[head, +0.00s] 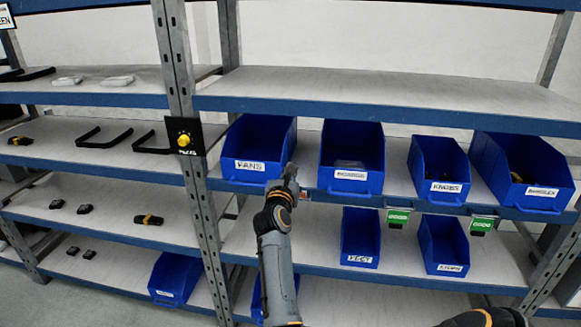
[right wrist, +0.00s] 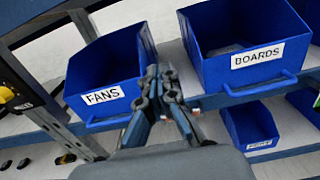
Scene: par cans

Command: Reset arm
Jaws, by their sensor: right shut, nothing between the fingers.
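My right gripper (head: 290,176) is at the middle of the head view, in front of the shelf edge between the FANS bin (head: 240,167) and the bin to its right. In the right wrist view my right gripper (right wrist: 161,74) has its fingers together with nothing between them. There the FANS bin (right wrist: 103,96) is on the left and the BOARDS bin (right wrist: 258,60) on the right. I cannot tell whether the gripper touches either bin. My left gripper is not in view.
The BOARDS bin (head: 348,187), KNOBS bin (head: 446,188) and another blue bin (head: 541,191) stand to the right on the same shelf. More blue bins (head: 360,262) stand below. The upper shelf (head: 390,92) is bare. A metal post (head: 186,120) carries a black box with a yellow knob (head: 184,141).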

